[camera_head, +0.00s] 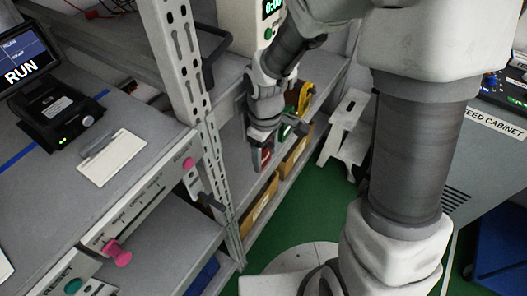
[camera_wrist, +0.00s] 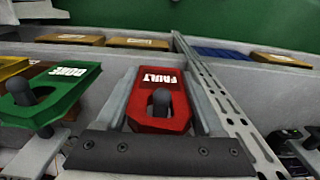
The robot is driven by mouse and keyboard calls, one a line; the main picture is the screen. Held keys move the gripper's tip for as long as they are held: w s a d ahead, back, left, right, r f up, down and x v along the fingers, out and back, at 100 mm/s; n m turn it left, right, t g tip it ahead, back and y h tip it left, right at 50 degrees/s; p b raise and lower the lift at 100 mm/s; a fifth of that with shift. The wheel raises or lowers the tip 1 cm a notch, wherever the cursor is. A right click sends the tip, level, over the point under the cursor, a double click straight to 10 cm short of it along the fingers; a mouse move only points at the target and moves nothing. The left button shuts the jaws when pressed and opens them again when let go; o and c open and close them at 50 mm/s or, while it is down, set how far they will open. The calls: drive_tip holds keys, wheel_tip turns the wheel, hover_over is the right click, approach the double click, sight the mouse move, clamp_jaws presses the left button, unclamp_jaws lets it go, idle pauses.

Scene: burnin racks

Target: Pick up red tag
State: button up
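The red tag (camera_wrist: 152,112), marked FAULT, hangs on a dark round peg (camera_wrist: 161,100) that shows through its hole. In the wrist view one finger of my gripper (camera_wrist: 160,98) lies on each side of the tag, close to its edges. The gripper looks open around it; any contact is too fine to tell. In the head view my gripper (camera_head: 262,146) points down at the rack, and a small part of the red tag (camera_head: 266,154) shows at its fingers.
A green DONE tag (camera_wrist: 68,92) hangs on its own peg just left of my gripper. A yellow tag (camera_head: 305,95) is nearby. A perforated rack post (camera_wrist: 225,110) stands close on the right. Tan bins (camera_head: 262,205) sit on the shelf below. A white step stool (camera_head: 345,135) stands beyond.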

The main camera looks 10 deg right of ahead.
drive_tip(key=c, duration=0.8)
drive_tip(key=shift+r, duration=0.15)
drive_tip(key=shift+r, duration=0.2)
drive_tip(key=shift+s+d+r+b, duration=0.35)
drive_tip(key=shift+s+d+b, duration=0.2)
drive_tip(key=shift+s+d, duration=1.55)
drive_tip(key=shift+s+d+r+b, duration=0.5)
drive_tip(key=shift+s+d, duration=1.05)
drive_tip(key=shift+d, duration=1.05)
drive_tip(key=shift+s+d+r+b, duration=0.25)
drive_tip(key=shift+s+d+b, duration=0.4)
drive_tip(key=shift+s+d, duration=1.45)
drive_tip(key=shift+w+d, duration=0.3)
